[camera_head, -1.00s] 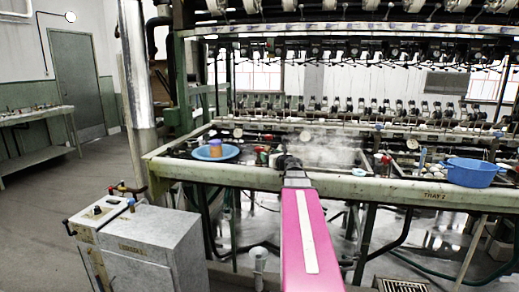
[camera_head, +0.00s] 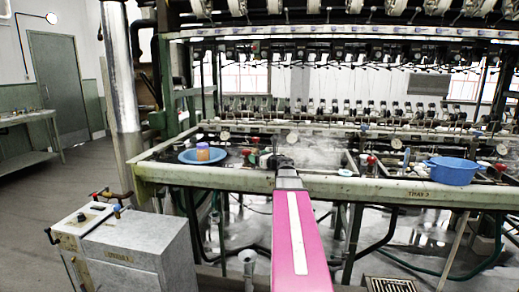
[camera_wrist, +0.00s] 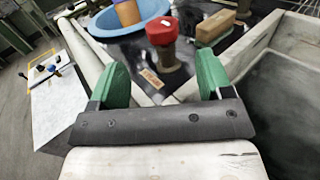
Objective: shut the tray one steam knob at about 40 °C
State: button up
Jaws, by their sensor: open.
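A red knob (camera_wrist: 162,32) on a dark upright stem stands ahead of my gripper (camera_wrist: 160,76) in the wrist view. My gripper's green fingers are open, one on each side of the line to the knob, and nothing is between them. In the head view my gripper (camera_head: 268,160) is at the front rim of the left tray, next to small red fittings (camera_head: 254,141); my arm partly hides this spot. Pale steam (camera_head: 325,153) hangs over the basin to the right. A round dial (camera_head: 292,138) stands behind; its reading is too small to tell.
A blue dish (camera_head: 187,158) holding an orange-brown cup (camera_head: 203,152) sits left of the knob. A brown block (camera_wrist: 215,28) lies right of it in the wrist view. A blue basin (camera_head: 452,171) stands on the right. A grey cabinet (camera_head: 140,255) stands at front left; floor beyond it is clear.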

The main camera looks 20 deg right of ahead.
aim_at(247, 150)
jog(key=shift+w+d+n+g+y, duration=0.55)
jog(key=shift+d+n+g+y, duration=1.35)
jog(key=shift+y, duration=1.2)
jog(key=shift+n+t, duration=0.3)
jog(key=x, duration=1)
jog(key=shift+w+a, duration=0.1)
jog(key=shift+w, duration=0.1)
jog(key=c, duration=0.9)
